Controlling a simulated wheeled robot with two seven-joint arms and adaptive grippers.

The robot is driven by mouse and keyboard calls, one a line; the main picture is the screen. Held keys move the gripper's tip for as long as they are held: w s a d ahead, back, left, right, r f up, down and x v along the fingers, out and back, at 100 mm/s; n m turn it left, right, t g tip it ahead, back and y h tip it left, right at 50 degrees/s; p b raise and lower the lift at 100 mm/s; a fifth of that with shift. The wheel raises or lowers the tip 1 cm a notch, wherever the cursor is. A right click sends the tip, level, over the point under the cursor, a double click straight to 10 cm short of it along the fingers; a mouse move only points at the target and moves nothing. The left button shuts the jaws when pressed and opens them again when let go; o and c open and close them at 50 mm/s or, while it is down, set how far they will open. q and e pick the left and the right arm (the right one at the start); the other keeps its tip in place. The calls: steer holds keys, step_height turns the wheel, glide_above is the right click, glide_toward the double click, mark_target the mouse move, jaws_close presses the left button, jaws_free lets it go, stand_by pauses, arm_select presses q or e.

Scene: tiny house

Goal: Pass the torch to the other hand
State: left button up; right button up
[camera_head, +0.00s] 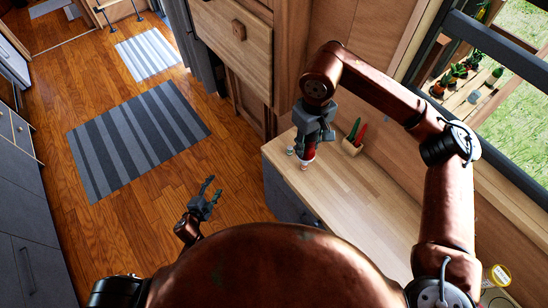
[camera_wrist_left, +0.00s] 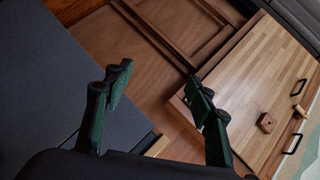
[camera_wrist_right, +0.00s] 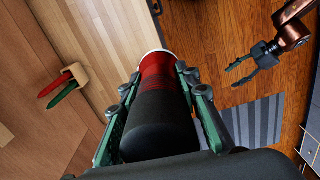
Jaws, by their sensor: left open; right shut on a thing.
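The torch (camera_wrist_right: 157,105) has a black body, a red ribbed part and a white end. My right gripper (camera_head: 309,138) is shut on it, with one finger on each side in the right wrist view. My left gripper (camera_head: 207,196) is open and empty, over the floor to the left of the counter and apart from the torch. Its spread fingers fill the lower middle of the left wrist view (camera_wrist_left: 162,100).
A striped rug (camera_head: 138,135) lies on the open floor. A wooden cabinet (camera_head: 236,40) stands behind; a window is at the right.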

arm_select(q)
steer(key=w+d+r+m+t+h, duration=0.1)
steer(key=d+r+m+h, duration=0.3)
steer(key=r, duration=0.6)
steer(key=w+d+r+m+h, duration=0.1)
steer(key=d+r+m, duration=0.45)
steer(key=r, duration=0.45)
steer(key=w+d+r+m+t+h, duration=0.1)
steer(key=w+d+r+m+h, duration=0.3)
steer(key=r, duration=0.6)
steer(key=m+g+h, duration=0.3)
steer(key=m+g, duration=0.1)
steer(key=m, duration=1.4)
glide_toward(312, 140)
step_height(312, 140, down, 3)
steer(key=w+a, duration=0.1)
steer(key=w, duration=0.1)
steer(key=x, duration=1.1)
steer(key=shift+s+d+f, duration=0.15)
steer(key=shift+d+f, duration=0.1)
steer(key=shift+d, duration=0.05)
steer(key=shift+s, duration=0.1)
steer(key=c, duration=1.3)
steer(key=shift+c, duration=0.4)
arm_select(e)
steer(key=o, duration=1.3)
